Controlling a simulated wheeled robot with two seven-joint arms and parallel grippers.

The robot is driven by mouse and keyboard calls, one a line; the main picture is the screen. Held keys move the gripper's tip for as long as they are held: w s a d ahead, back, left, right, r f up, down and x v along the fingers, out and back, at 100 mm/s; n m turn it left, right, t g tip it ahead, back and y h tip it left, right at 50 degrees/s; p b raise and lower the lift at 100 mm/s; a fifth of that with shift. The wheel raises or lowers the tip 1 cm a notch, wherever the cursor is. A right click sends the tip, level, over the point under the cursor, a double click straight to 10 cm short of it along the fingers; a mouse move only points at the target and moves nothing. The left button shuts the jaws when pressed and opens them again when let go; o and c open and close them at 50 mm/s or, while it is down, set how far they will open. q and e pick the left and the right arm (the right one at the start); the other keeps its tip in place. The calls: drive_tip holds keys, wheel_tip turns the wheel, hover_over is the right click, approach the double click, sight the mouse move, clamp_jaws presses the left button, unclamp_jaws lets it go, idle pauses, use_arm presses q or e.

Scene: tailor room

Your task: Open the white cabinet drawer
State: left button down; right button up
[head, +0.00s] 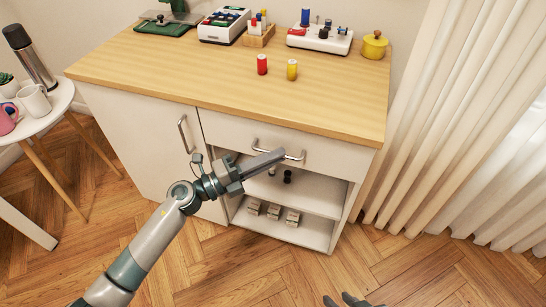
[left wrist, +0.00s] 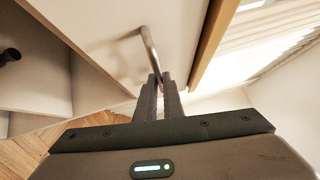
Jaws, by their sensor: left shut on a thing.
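The white cabinet (head: 143,140) has a wooden top, and its white drawer (head: 328,157) sits under the top at the right. The drawer front looks flush with the cabinet in the head view. A metal bar handle (head: 270,149) runs across it; it also shows in the left wrist view (left wrist: 149,47). My left gripper (head: 281,154) is shut on the handle, its fingers (left wrist: 158,92) around the bar near one end. Part of my right gripper (head: 350,299) shows at the bottom edge of the head view, low over the floor; its jaws are mostly cut off.
An open shelf (head: 318,231) below the drawer holds small items. A door with a vertical handle (head: 184,134) is at the left. Spools, a yellow pot (head: 374,44) and machines stand on top. A round side table (head: 58,98) stands left, curtains (head: 445,120) right. Floor in front is clear.

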drive_tip(key=shift+w+a+r, duration=0.1)
drive_tip(key=shift+w+a, duration=0.05)
drive_tip(key=shift+w, duration=0.2)
idle(0.3)
drive_tip(key=shift+s, duration=0.15)
